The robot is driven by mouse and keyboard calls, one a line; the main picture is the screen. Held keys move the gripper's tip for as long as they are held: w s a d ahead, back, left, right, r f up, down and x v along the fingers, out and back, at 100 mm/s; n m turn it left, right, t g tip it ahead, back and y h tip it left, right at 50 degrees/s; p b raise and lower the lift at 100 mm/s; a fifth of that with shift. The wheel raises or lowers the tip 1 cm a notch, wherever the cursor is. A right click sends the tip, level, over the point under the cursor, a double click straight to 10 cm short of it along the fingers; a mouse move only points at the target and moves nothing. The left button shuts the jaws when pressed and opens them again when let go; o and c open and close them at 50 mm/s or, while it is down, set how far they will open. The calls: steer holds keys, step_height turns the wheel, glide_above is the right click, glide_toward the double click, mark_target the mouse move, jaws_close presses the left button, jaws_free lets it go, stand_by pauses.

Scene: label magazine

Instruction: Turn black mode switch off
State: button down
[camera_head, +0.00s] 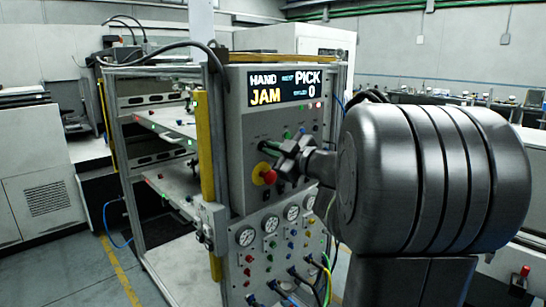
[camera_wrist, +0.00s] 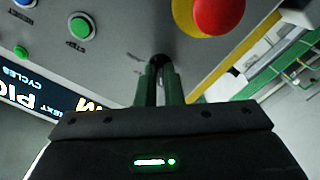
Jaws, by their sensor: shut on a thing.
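The grey control panel (camera_head: 240,123) carries a display (camera_head: 285,86) reading HAND, NEXT PICK, JAM and CYCLES 0. My gripper (camera_head: 283,166) is at the panel's lower middle, just right of the red stop button (camera_head: 270,177). In the wrist view my gripper (camera_wrist: 158,72) has its narrow fingers close together against the panel. They are closed on the black mode switch (camera_wrist: 158,59), of which only a small dark part shows between and behind the fingertips. The fingers hide its pointer, so I cannot tell its setting.
The red stop button (camera_wrist: 218,10) on its yellow base is close to the fingers. A green button (camera_wrist: 81,27) sits on the other side. Below the panel are several gauges (camera_head: 245,236) and hoses. A yellow post (camera_head: 206,160) stands left of the panel.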

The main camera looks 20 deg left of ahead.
steer(key=n+b, duration=0.3)
steer(key=n, duration=0.2)
steer(key=shift+n, duration=0.3)
stand_by(0.4)
steer(key=c, duration=1.6)
jaws_free()
steer(key=shift+o, duration=0.2)
steer(key=shift+d, duration=0.1)
steer(key=v, duration=1.3)
steer(key=shift+s+d, duration=0.2)
steer(key=shift+d, duration=0.1)
steer(key=x, duration=1.4)
